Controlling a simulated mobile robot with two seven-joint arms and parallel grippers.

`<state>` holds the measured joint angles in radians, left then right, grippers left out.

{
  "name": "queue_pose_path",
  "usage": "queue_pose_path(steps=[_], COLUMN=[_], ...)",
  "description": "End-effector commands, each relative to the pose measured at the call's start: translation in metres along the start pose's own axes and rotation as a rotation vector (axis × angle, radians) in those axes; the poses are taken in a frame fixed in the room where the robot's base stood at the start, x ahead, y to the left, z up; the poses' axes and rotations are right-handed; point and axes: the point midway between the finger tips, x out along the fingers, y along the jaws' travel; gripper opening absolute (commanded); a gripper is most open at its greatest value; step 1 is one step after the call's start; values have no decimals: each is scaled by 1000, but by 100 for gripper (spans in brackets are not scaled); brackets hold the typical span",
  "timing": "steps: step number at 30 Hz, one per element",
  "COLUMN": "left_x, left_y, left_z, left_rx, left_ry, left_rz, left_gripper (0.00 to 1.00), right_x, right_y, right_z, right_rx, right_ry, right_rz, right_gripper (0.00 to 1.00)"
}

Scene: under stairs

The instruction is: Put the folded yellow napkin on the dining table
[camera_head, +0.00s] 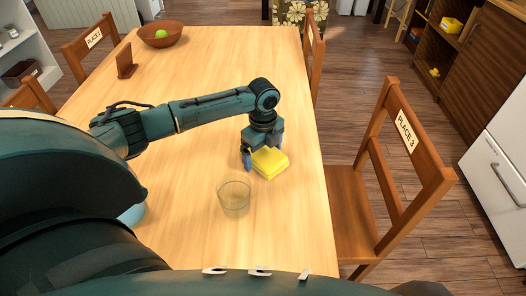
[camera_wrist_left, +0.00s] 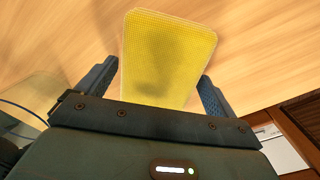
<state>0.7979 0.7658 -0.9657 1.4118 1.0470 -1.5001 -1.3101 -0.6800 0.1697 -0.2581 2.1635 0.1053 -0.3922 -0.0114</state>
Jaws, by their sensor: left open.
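The folded yellow napkin (camera_head: 271,163) lies on the wooden dining table (camera_head: 220,85), near its right edge. It also shows in the left wrist view (camera_wrist_left: 168,45), with a soft shadow over its middle. My left gripper (camera_head: 262,152) points down over the napkin's far left part. Its two fingers are open in the left wrist view (camera_wrist_left: 157,88), one on each side of the napkin, with a gap visible beside each. I cannot tell how high the fingertips are above the tabletop. My right gripper is not in view.
A clear glass (camera_head: 234,197) stands on the table just left of and nearer than the napkin. A brown bowl (camera_head: 160,37) with a green fruit and a small wooden stand (camera_head: 125,62) are far back. A chair marked PLACE 3 (camera_head: 405,150) stands at the right edge.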

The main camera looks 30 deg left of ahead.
Motion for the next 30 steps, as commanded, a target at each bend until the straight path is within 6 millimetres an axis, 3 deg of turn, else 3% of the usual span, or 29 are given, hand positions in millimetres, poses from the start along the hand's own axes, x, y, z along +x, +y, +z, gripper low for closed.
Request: queue_pose_path(steps=[5, 8, 21, 30], left_x=[-4, -17, -105, -124], left_y=[0, -1, -1, 0], left_z=[0, 0, 0, 0], left_rx=[0, 1, 0, -1], left_ry=[-1, 0, 0, 1], left_rz=[-1, -3, -3, 0], left_gripper=[93, 93, 93, 93], right_x=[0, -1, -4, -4], right_y=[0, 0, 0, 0], right_z=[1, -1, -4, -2], right_rx=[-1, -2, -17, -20], right_ry=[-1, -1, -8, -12], right_rz=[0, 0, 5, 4], right_gripper=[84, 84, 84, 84])
